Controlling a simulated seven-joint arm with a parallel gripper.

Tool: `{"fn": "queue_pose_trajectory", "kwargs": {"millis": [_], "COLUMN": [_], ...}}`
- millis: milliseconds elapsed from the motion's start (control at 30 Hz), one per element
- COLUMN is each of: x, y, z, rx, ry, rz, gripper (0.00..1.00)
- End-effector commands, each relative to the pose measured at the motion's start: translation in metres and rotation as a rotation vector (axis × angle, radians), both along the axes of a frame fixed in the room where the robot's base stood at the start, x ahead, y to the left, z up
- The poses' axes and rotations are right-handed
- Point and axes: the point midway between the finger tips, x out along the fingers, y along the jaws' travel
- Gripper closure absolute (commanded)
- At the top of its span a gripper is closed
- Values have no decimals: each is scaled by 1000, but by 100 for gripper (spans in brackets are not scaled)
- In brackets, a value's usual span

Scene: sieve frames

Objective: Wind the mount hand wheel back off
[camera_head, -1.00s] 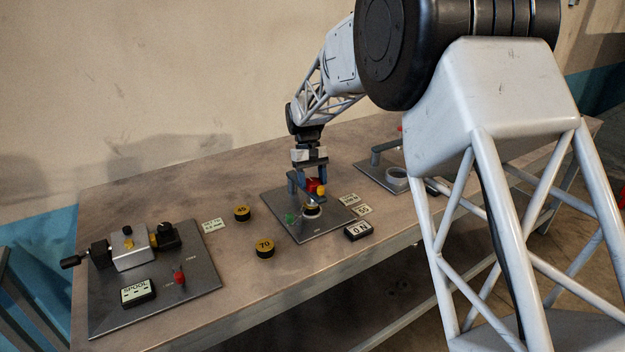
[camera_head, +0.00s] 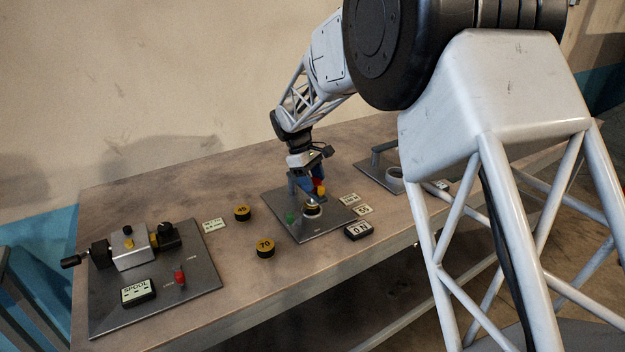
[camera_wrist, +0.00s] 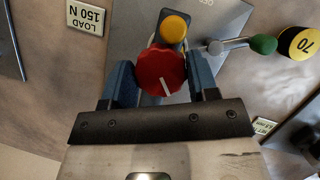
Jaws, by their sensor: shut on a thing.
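The mount hand wheel (camera_wrist: 160,72) is a red knob with a white line on its face; in the head view it shows as a small red patch (camera_head: 316,182), partly hidden by my gripper. My gripper (camera_wrist: 163,82) is shut on the wheel, one blue finger on each side of it. In the head view my gripper (camera_head: 308,184) stands over the mount plate (camera_head: 335,224). A yellow knob (camera_wrist: 174,28) sits beside the wheel.
A green-tipped lever (camera_wrist: 263,44) stands beside the mount. Black discs with yellow tops marked 45 (camera_head: 242,213) and 70 (camera_head: 265,248) lie to the left. A readout box (camera_head: 359,230) is at the right. A spool fixture (camera_head: 130,250) occupies the left end.

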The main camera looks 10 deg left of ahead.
Motion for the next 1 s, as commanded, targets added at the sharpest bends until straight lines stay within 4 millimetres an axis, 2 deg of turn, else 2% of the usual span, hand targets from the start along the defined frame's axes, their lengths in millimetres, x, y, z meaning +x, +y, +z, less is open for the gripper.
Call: {"fn": "queue_pose_trajectory", "kwargs": {"millis": [433, 467, 600, 1000], "x": [0, 0, 0, 0], "y": [0, 0, 0, 1], "z": [0, 0, 0, 3], "rx": [-1, -1, -1, 0], "ry": [1, 1, 1, -1], "rz": [14, 14, 14, 14], "gripper": [70, 42, 20, 20]}}
